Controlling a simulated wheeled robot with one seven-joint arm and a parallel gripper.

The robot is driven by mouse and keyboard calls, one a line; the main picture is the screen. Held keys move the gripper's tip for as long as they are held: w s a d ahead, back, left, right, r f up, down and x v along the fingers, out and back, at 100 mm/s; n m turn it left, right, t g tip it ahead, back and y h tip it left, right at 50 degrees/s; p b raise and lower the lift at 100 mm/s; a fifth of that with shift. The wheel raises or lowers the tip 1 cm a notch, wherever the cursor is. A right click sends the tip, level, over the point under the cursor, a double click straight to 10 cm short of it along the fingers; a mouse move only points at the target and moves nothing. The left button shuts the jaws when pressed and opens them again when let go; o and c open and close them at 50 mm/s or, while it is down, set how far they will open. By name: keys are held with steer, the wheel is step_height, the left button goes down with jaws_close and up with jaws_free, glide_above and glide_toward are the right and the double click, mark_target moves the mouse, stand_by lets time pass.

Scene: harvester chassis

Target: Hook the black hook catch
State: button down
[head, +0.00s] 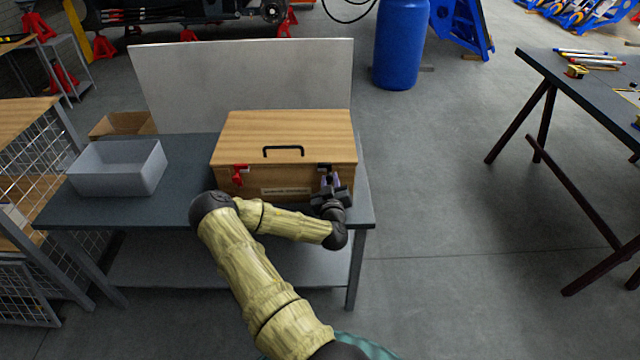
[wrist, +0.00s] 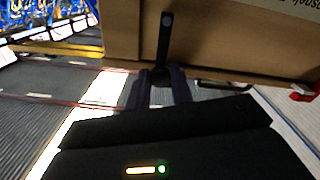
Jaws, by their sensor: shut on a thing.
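A wooden box (head: 262,134) with a black handle on its lid stands closed on the workbench. The black hook catch (head: 324,167) is on the right of its front face, partly hidden by my gripper (head: 331,184). In the wrist view the black catch (wrist: 165,36) shows as a dark bar against the box, its lower end between the fingers of my gripper (wrist: 160,82). The gripper is shut on it. Whether the catch is engaged is too small to tell. A red catch (head: 239,173) is on the left of the front face; it also shows in the wrist view (wrist: 302,93).
A grey bin (head: 118,168) stands left of the box on the workbench (head: 180,175). A pale panel (head: 240,75) rises behind. A label (head: 286,191) is on the box front. The floor right of the bench is clear up to a dark table (head: 590,75).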

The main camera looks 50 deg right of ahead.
stand_by(0.3)
steer(key=c, duration=1.3)
jaws_free()
steer(key=shift+a, duration=0.1)
steer(key=shift+s, duration=0.1)
steer(key=p+v, duration=0.1)
steer(key=v, duration=1.6)
steer(key=shift+s+a+r, duration=0.1)
